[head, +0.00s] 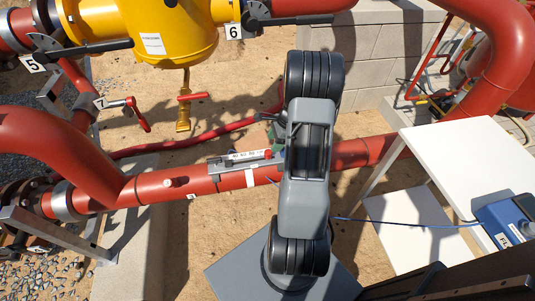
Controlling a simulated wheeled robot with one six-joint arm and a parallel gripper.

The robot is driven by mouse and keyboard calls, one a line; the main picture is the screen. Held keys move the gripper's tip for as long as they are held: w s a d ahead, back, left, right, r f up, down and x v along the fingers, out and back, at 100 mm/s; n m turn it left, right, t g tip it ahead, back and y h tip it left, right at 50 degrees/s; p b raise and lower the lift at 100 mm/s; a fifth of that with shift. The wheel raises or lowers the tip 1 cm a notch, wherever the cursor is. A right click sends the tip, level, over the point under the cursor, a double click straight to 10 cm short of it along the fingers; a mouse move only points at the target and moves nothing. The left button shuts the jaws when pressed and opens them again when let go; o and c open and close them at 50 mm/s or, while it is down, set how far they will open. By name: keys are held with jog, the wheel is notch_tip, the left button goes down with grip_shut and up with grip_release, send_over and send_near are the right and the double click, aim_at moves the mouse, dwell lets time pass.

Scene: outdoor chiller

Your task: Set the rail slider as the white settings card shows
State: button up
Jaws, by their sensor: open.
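A grey rail (222,169) lies along the top of the red horizontal pipe (215,184), left of my arm. A white strip with small dark marks (248,155) sits along it; the marks are too small to read. A small red part (267,154) shows near its right end; I cannot tell if it is the slider. My arm stands just right of the rail and covers the pipe behind it. My gripper is not visible; the arm may hide it. I cannot make out a white settings card for certain.
A yellow vessel (185,25) with a white label (152,43) hangs above. A small red-handled valve (137,113) is at left. A white table (465,160) with a blue device (508,222) and cable stands right. Sandy ground lies below the pipe.

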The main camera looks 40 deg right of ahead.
aim_at(268, 152)
jog(key=b+x, duration=0.1)
jog(key=x, duration=0.6)
grip_shut()
dwell(0.6)
